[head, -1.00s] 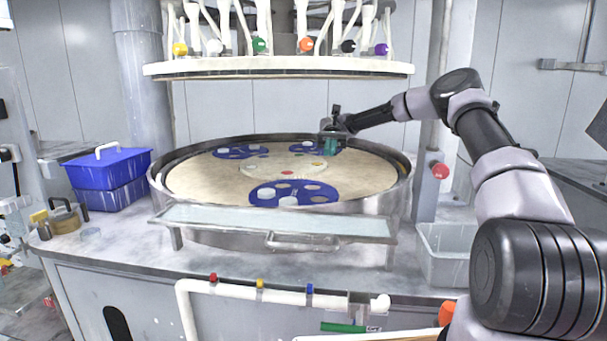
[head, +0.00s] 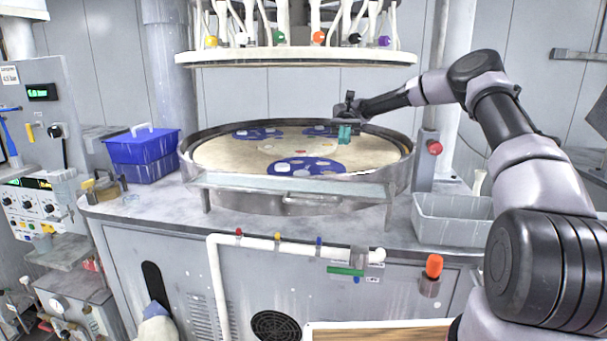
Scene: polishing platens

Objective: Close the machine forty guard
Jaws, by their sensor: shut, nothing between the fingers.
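The guard (head: 250,184) is a long clear panel in a pale metal frame. It lies low and nearly flat along the front of the round polishing machine (head: 292,205), with a bar handle (head: 310,197) on its front edge. My gripper (head: 345,138) has teal fingers and hangs over the back right of the platen (head: 220,153), behind the guard and apart from it. The fingers are shut and empty. No machine number is readable.
An upper platen (head: 290,58) hangs above on white posts. A blue bin (head: 142,158) stands left, a grey tray (head: 452,222) right, with a red button (head: 435,148) on a post near my arm. White pipe (head: 280,245) runs along the cabinet front.

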